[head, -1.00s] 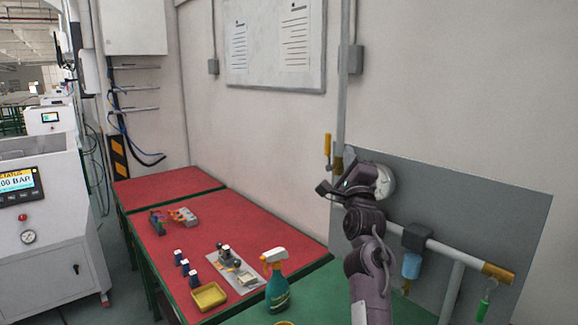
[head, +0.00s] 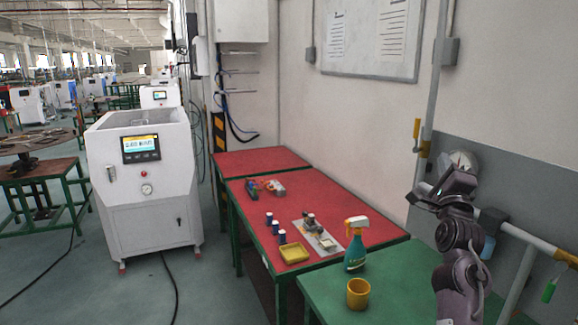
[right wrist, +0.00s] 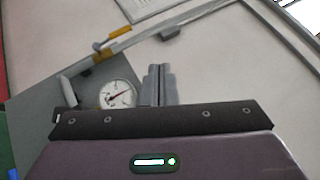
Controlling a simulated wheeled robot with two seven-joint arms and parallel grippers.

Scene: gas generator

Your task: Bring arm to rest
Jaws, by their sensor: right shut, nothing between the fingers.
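My right gripper (head: 428,200) is raised at the right of the head view, in front of the grey wall panel and beside the round gauge (head: 462,163). In the right wrist view its two fingers (right wrist: 158,84) are together with nothing between them. The gauge (right wrist: 117,95) shows just left of the fingers, with a white face and a red needle. The yellow-handled valve (head: 417,130) on the pipe is above the gripper. My left gripper is not in view.
Red tables (head: 340,205) hold small bottles, a yellow tray (head: 294,253) and a metal plate with parts. A spray bottle (head: 355,245) and yellow cup (head: 358,293) stand on the green table (head: 318,290). A white machine (head: 150,215) stands left, with open floor around it.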

